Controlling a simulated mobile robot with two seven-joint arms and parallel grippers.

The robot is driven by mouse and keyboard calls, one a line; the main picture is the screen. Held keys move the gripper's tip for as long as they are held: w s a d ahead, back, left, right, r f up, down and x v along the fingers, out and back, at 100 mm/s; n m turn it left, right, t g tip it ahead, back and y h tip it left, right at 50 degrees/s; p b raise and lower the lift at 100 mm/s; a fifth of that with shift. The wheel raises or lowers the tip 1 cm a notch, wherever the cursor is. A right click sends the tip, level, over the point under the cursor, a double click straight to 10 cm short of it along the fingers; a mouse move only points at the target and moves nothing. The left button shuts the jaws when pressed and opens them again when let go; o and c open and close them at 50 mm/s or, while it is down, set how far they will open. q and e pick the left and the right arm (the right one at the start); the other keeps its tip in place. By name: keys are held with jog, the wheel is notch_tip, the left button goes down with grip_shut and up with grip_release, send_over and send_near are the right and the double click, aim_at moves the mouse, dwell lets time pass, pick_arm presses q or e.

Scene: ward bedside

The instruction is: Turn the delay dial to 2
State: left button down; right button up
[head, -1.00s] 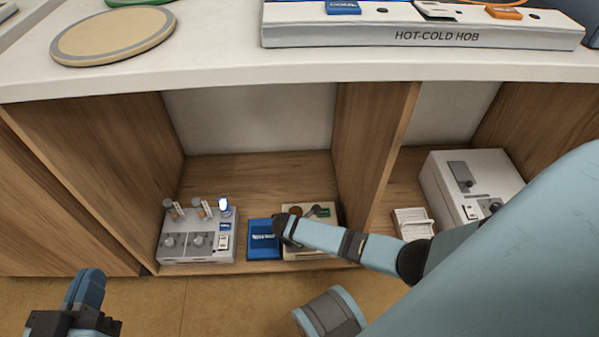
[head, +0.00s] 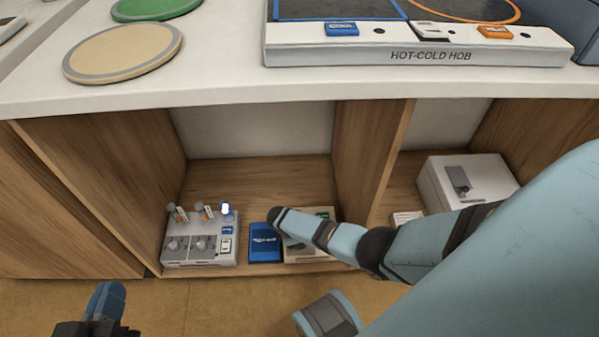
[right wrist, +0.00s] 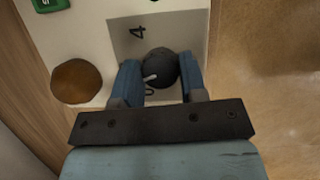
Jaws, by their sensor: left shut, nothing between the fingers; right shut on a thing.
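A dark round dial (right wrist: 160,66) sits on a grey scale plate (right wrist: 128,38) in the right wrist view. Its white pointer mark is at its lower left, near a partly hidden 0. A 4 is printed above the dial. My right gripper (right wrist: 158,76) is shut on the dial, one blue finger on each side. In the head view the dial is hidden by my right arm, over a beige box (head: 303,257) on the low shelf. My left gripper (head: 104,300) is shut and empty at the lower left, away from the shelf.
A brown round knob (right wrist: 76,81) and a green label (right wrist: 50,4) are near the dial. Left of the beige box are a blue box (head: 265,243) and a grey unit (head: 200,247) with knobs. A wooden divider (head: 365,160) stands to the right. The counter (head: 225,75) overhangs the shelf.

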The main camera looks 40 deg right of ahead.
pick_arm(q)
jog(key=shift+r, duration=0.1)
pick_arm(e)
jog(key=shift+m+g+y, duration=0.4)
jog(key=shift+m+g, duration=0.2)
jog(key=shift+m, duration=1.4)
pick_arm(q)
jog(key=shift+r, duration=0.1)
pick_arm(e)
jog(key=o, duration=0.9)
pick_arm(q)
jog(key=shift+w, duration=0.1)
notch_tip(320, 180, up, 7)
jog(key=a+n+t+p, duration=0.1)
jog(key=t+p, duration=0.1)
jog(key=p, duration=0.5)
jog(key=shift+a+t+y+p, duration=0.2)
jog(key=shift+t+y+p, duration=0.1)
pick_arm(e)
jog(key=v, duration=1.3)
jog(key=shift+r, duration=0.35)
